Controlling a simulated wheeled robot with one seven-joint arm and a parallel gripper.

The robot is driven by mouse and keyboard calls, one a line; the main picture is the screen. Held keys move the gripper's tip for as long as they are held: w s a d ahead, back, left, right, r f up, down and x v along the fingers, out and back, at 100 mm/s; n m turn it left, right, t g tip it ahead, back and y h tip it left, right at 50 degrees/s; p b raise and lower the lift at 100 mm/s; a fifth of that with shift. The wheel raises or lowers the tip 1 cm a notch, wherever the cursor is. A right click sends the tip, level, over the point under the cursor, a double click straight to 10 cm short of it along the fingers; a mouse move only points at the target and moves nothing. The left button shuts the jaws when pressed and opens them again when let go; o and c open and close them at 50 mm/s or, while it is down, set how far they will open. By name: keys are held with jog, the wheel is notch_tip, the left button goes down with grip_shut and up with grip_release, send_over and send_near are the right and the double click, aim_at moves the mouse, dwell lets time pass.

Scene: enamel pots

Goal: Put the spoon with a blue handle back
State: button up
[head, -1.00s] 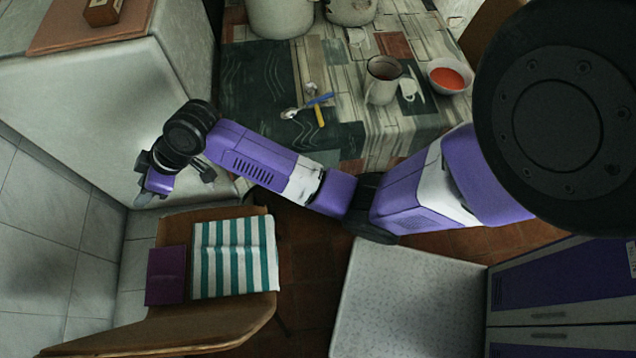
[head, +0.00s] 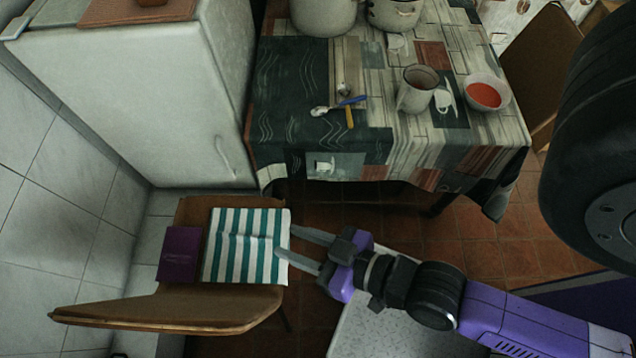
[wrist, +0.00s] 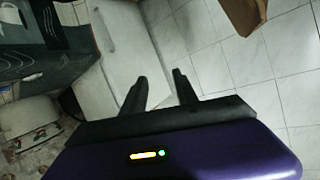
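The spoon with a blue handle (head: 350,102) lies on the patterned tablecloth (head: 285,75) in the head view, its bowl toward the left. A piece with a yellow handle (head: 349,117) lies against or across it; the exact contact is too small to tell. My gripper (head: 285,242) is open and empty, pointing left, in front of the table and near the right edge of the chair seat in the picture. The wrist view shows its two fingers (wrist: 158,78) apart with nothing between them. The spoon cannot be made out in the wrist view.
A mug (head: 413,95) and a bowl of red content (head: 483,95) stand on the table's right side. Pots (head: 325,15) stand at the back. A white fridge-like cabinet (head: 130,90) is left of the table. The chair holds a striped cloth (head: 245,245) and purple book (head: 180,253).

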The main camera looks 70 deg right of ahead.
jog(key=s+d+r+n+t, duration=0.1)
jog(key=s+d+r+n, duration=0.1)
jog(key=s+r, duration=0.5)
jog(key=shift+d+r, duration=0.2)
jog(key=shift+d, duration=0.6)
jog(key=shift+o, duration=0.6)
